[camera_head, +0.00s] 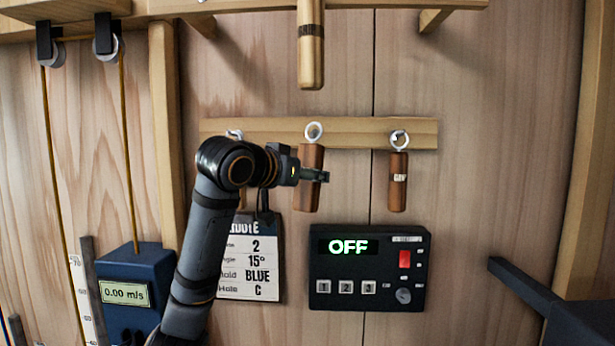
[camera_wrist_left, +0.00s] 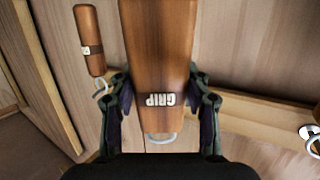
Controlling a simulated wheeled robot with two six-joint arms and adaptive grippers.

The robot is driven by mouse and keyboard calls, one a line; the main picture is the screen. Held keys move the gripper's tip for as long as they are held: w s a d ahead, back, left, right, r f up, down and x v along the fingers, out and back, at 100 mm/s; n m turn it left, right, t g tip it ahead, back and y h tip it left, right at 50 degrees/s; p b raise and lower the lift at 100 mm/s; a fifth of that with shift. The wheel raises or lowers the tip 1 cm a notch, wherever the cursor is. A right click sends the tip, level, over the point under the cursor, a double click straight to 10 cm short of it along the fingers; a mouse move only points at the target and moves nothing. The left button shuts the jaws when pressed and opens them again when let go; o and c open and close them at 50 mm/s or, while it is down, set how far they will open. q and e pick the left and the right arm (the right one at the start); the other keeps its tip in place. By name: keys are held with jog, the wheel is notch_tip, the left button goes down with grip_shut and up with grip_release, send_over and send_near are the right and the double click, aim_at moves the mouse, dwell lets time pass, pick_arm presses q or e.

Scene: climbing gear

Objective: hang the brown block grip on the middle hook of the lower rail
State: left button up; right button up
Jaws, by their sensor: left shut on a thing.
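The brown block grip (camera_head: 308,190) hangs upright in my left gripper (camera_head: 322,176), which is shut on it. Its pale ring (camera_head: 314,131) is in front of the lower rail (camera_head: 365,127), near its middle. The middle hook is not clearly visible, and I cannot tell whether the ring is around it. In the left wrist view the block (camera_wrist_left: 158,50) fills the space between the fingers of my left gripper (camera_wrist_left: 162,100), with its GRIP label upside down and its ring at the lower end. My right gripper is not in view.
Another brown grip (camera_head: 398,182) hangs at the rail's right hook (camera_head: 399,138). A ring or hook (camera_head: 235,134) shows at the rail's left, partly behind my arm. A lighter wooden grip (camera_head: 311,45) hangs above. A route card (camera_head: 250,270) and control box (camera_head: 370,268) are below.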

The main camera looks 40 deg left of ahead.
pick_arm(q)
jog(key=shift+w+a+f, duration=0.15)
jog(key=shift+w+a, duration=0.55)
jog(key=shift+w, duration=0.25)
jog(key=shift+w+a+f, duration=0.3)
jog(key=shift+w+a, duration=0.15)
jog(key=shift+w, duration=0.25)
jog(key=shift+w+a+f, duration=0.25)
jog(key=shift+w+a, duration=0.15)
jog(key=shift+w, duration=0.25)
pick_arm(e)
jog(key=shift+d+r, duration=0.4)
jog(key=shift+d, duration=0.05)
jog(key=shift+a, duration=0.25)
pick_arm(q)
jog(key=o, duration=1.3)
jog(key=v, duration=0.7)
jog(key=shift+s, duration=0.3)
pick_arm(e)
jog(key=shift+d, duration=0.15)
